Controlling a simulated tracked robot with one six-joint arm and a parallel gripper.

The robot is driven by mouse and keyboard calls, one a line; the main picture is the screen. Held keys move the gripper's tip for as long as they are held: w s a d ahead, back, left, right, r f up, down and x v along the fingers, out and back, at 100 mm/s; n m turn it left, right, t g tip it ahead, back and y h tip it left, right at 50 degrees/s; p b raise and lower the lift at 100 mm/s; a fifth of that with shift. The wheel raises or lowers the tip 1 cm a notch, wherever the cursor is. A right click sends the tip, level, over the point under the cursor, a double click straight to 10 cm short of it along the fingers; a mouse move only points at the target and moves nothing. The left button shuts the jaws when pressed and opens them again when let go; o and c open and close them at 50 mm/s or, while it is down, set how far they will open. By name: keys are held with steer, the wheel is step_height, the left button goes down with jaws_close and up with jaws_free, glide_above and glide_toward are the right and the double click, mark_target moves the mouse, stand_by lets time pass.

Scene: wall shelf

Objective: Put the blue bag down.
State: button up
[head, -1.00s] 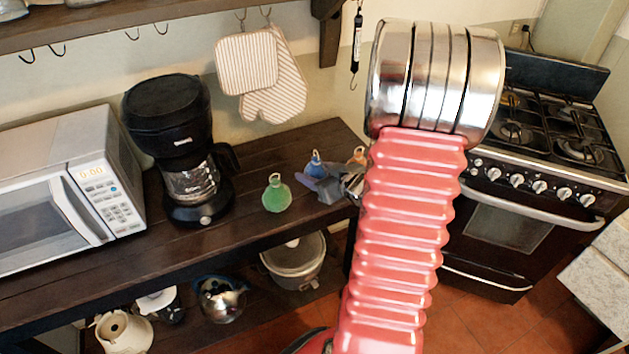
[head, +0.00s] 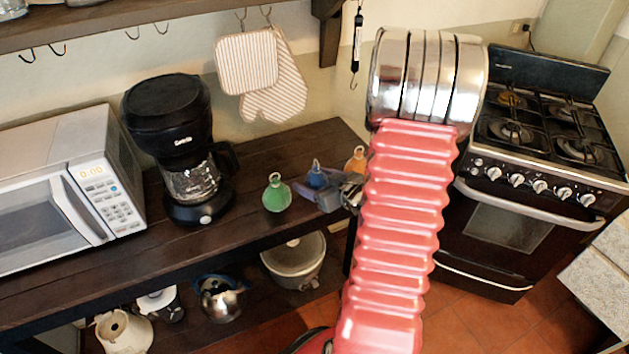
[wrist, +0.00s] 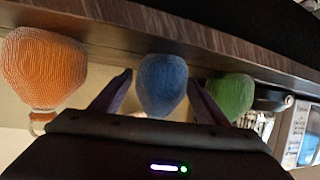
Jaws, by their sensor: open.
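The blue bag (head: 316,177) stands on the dark wooden counter (head: 262,231), between the green bag (head: 276,195) and the orange bag (head: 357,161). My gripper (head: 328,192) is low at the bag's near side and hides its lower part in the head view. In the wrist view, which is upside down, my gripper (wrist: 160,79) has its fingers apart, one on each side of the blue bag (wrist: 162,88). A gap shows between the bag and each finger. The bag looks upright, with its base at the counter.
The green bag is close on one side of my fingers and the orange bag (wrist: 42,68) on the other. A coffee maker (head: 178,140) and a microwave (head: 60,190) stand farther left. The stove (head: 530,160) is at the right. Oven mitts (head: 262,75) hang behind.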

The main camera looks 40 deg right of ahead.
steer(key=d+v, duration=0.1)
steer(key=v, duration=1.1)
steer(key=shift+a, duration=0.45)
steer(key=shift+r, duration=0.1)
stand_by(0.4)
